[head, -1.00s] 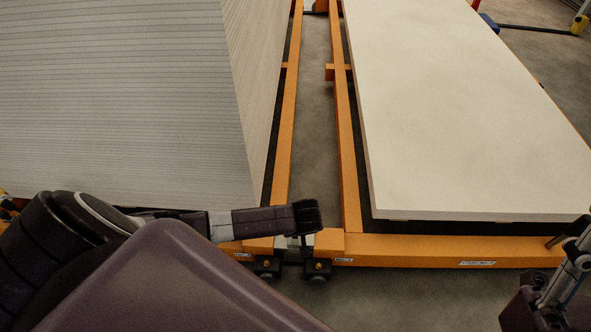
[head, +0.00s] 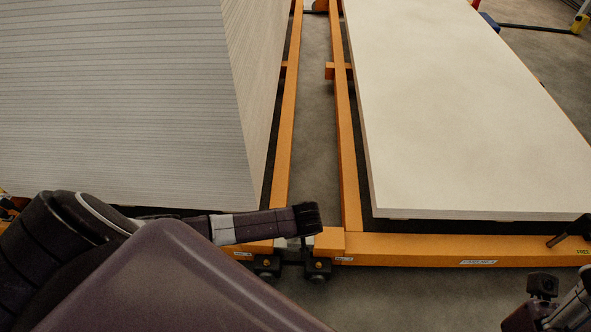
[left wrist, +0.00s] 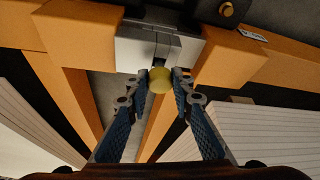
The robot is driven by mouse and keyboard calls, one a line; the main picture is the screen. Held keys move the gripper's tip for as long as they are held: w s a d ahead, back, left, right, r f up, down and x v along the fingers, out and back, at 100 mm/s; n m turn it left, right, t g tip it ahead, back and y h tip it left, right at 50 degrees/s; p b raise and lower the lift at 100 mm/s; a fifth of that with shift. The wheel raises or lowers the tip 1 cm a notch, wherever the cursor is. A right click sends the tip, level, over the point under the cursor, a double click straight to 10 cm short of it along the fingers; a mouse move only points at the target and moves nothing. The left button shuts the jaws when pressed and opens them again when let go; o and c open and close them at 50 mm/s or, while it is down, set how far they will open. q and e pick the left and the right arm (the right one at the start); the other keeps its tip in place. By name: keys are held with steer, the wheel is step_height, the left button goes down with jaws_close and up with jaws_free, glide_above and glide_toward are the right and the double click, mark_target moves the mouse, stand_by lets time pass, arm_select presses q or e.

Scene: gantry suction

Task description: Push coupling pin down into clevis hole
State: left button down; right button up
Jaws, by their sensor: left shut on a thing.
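My left gripper (left wrist: 162,77) is shut on the coupling pin (left wrist: 160,83), whose round brass-yellow head shows between its two fingertips in the left wrist view. The pin is over the grey clevis (left wrist: 131,50), which has a dark slot and sits between two orange frame ends. The pin's shank and the clevis hole are hidden behind the head, so its depth cannot be told. In the head view, my left arm's wrist (head: 306,217) is above the joint between the two carts. Part of my right arm (head: 541,287) shows at the lower right; its fingertips cannot be made out.
A tall stack of pale boards (head: 120,100) stands on the left cart. A lower pale stack (head: 460,110) lies on the right cart with an orange frame (head: 420,247). A dark lever (head: 572,231) sticks out at its right end. Grey floor (head: 400,300) in front is clear.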

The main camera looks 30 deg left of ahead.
arm_select(q)
steer(key=shift+f, duration=0.25)
steer(key=shift+f+b, duration=0.35)
steer(key=shift+f, duration=0.3)
steer(key=c, duration=1.6)
jaws_free()
steer(key=shift+r, duration=0.1)
steer(key=v, duration=1.2)
steer(key=shift+w, duration=0.1)
